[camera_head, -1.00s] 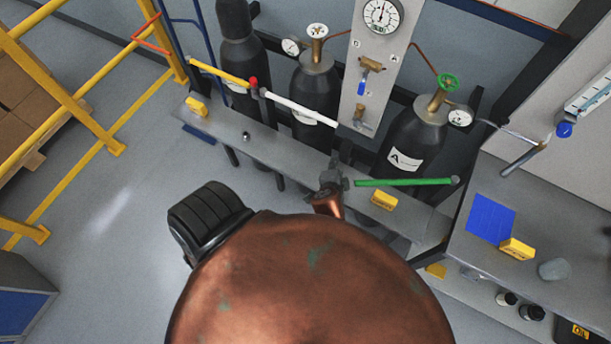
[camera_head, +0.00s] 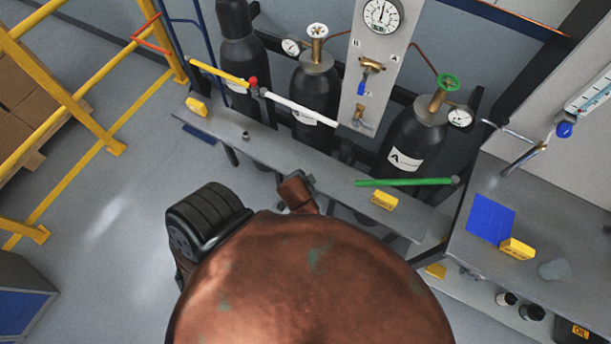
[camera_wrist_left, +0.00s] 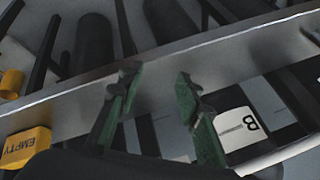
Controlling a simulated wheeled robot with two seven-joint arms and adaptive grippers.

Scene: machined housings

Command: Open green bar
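The green bar (camera_head: 405,182) lies across the front of the cylinder marked A in the head view. Its right end meets a small grey round mount, and its left end is free. My left arm's copper wrist part (camera_head: 297,194) shows to the left of that free end, apart from it. In the left wrist view my left gripper (camera_wrist_left: 158,72) is open, with two greenish fingers spread apart and nothing seen between them. The green bar cannot be made out there. My right gripper is not in view.
A grey ledge (camera_head: 285,152) runs in front of the gas cylinders. A yellow block (camera_head: 384,200) sits on it below the bar. A side bench (camera_head: 470,255) is at the right.

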